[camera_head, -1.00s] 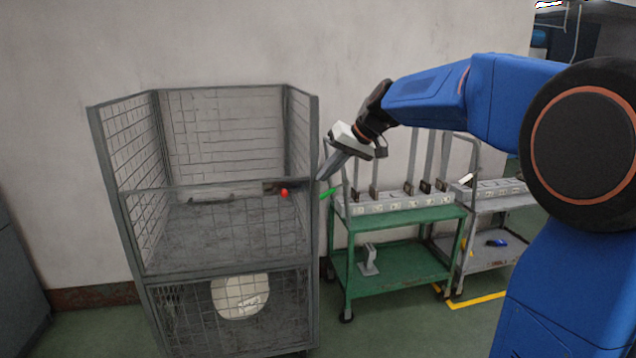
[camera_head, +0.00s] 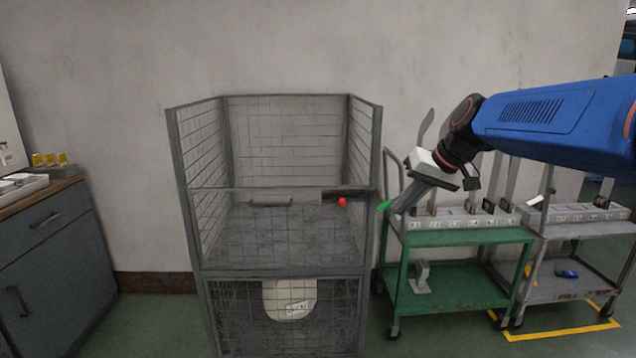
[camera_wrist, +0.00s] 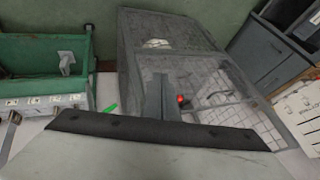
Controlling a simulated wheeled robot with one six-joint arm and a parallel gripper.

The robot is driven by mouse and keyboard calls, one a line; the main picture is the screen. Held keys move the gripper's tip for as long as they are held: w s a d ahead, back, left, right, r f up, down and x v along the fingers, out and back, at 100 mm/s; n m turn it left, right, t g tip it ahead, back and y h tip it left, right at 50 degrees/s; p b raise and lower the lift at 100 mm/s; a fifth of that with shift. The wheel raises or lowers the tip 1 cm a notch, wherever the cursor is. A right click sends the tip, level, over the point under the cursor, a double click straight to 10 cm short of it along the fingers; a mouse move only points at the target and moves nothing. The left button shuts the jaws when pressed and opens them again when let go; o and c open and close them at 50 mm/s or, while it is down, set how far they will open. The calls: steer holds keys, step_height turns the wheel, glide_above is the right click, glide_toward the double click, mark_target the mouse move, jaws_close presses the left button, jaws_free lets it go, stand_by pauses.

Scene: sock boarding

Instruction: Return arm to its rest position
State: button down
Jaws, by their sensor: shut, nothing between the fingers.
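My blue arm (camera_head: 555,115) reaches in from the right in the head view. My gripper (camera_head: 402,204) is shut and empty, pointing down and left. In the picture it lies between the wire cage (camera_head: 375,150) and the green cart (camera_head: 460,238). In the wrist view the shut fingers (camera_wrist: 160,97) show in front of the cage. I cannot tell how far they are from it.
A grey cart (camera_head: 565,287) stands right of the green cart; both carry upright boards. A dark cabinet (camera_head: 55,255) stands at the left. Bare floor (camera_head: 145,325) shows between cabinet and cage. Yellow tape (camera_head: 560,331) marks the floor at the right.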

steer(key=s+d+f+h, duration=0.1)
steer(key=s+f, duration=0.4)
steer(key=s, duration=0.5)
steer(key=s+d+f+h, duration=0.2)
steer(key=s+f, duration=0.4)
steer(key=s, duration=0.3)
steer(key=s+d+f+h, duration=0.1)
steer(key=s+d+f, duration=0.2)
steer(key=s+f, duration=0.3)
steer(key=s, duration=0.4)
steer(key=shift+s+f+m+h, duration=0.15)
steer(key=shift+s+m+h, duration=0.15)
steer(key=shift+s, duration=0.05)
